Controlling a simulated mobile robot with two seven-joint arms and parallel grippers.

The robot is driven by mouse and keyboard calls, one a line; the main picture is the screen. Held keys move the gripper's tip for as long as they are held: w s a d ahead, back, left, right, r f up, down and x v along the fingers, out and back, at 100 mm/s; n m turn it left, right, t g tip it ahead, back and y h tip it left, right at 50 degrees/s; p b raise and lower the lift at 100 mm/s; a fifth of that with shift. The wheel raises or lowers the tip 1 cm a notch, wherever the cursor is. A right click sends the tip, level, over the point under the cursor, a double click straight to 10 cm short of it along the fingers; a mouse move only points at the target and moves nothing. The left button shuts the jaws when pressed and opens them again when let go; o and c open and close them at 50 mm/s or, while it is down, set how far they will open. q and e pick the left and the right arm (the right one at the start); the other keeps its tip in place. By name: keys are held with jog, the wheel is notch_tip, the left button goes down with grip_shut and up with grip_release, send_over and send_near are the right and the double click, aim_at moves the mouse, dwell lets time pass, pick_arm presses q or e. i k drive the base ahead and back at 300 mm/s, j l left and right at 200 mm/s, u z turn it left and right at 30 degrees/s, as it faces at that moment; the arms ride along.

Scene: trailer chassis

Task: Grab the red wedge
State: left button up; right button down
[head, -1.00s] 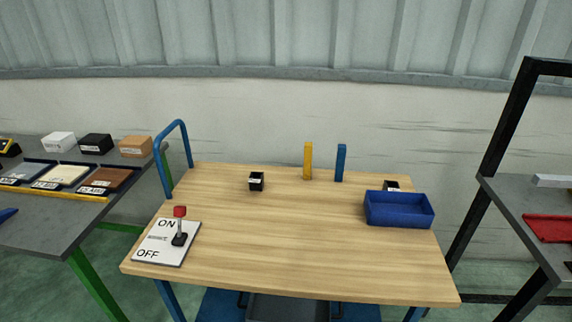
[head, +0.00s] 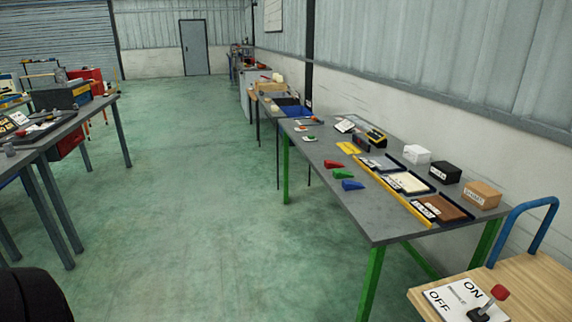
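The red wedge (head: 333,164) lies on the grey table (head: 376,218) with green legs, near its left edge. It is the farthest of three small wedges in a row. A green wedge (head: 342,174) and a blue wedge (head: 352,186) lie nearer, apart from it. Neither of my grippers is in view.
A yellow strip (head: 405,205) and several trays lie right of the wedges. White, black and tan boxes (head: 482,194) stand behind. A wooden cart (head: 540,280) with an ON/OFF lever board (head: 455,300) is at lower right. Green floor (head: 190,200) is open left of the table.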

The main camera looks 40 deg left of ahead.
aim_at(328, 163)
jog(key=u, duration=1.05)
jog(key=i+j+u, duration=0.45)
jog(key=i+u, duration=0.25)
jog(key=i, duration=0.25)
jog(key=i+u, duration=0.3)
jog(key=i, duration=0.95)
jog(key=i+j+z, duration=0.1)
jog(key=i+z, duration=0.2)
jog(key=i, duration=0.25)
jog(key=i+j+z, duration=0.35)
jog(key=i, duration=0.15)
jog(key=i+j+z, duration=0.15)
jog(key=i+z, duration=0.25)
jog(key=i+j+z, duration=0.15)
jog(key=z, duration=0.25)
jog(key=i+j+z, duration=0.2)
jog(key=j+z, duration=0.25)
jog(key=i+j+z, duration=0.15)
jog(key=j+z, duration=0.25)
